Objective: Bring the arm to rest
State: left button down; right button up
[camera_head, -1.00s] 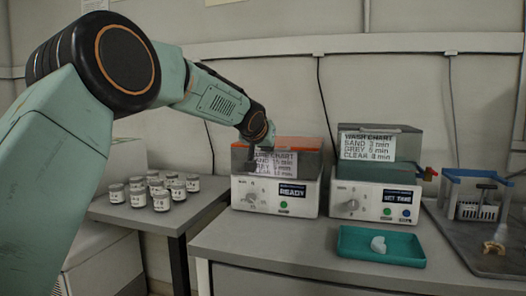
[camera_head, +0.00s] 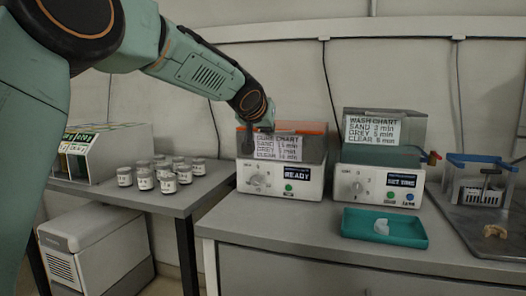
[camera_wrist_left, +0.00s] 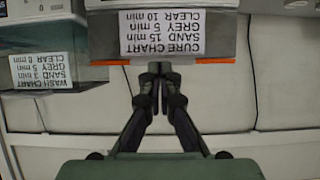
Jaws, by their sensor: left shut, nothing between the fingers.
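My left arm reaches in from the upper left in the head view. Its gripper (camera_head: 258,127) is by the top left of the cure unit (camera_head: 280,182), partly hard to make out there. In the left wrist view the gripper (camera_wrist_left: 160,70) has its two fingertips together with nothing between them, close to the orange edge of the cure unit's clear cover. It cannot be told whether they touch it. My right gripper is not in view.
A wash unit (camera_head: 378,186) stands right of the cure unit. A teal tray (camera_head: 350,226) holding a pale piece lies in front. A blue-framed bin (camera_head: 456,183) is at right. Several labelled jars (camera_head: 145,179) and a white rack (camera_head: 110,165) stand on the left bench.

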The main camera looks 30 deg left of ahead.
pick_arm(q)
jog(key=s+b, duration=0.1)
jog(key=s+f, duration=0.1)
jog(key=s+f+b, duration=0.1)
jog(key=s, duration=0.1)
jog(key=shift+d+f+b, duration=0.25)
jog(key=shift+d+b, duration=0.1)
jog(key=shift+d, duration=0.05)
jog(key=shift+w, duration=0.1)
jog(key=shift+f, duration=0.1)
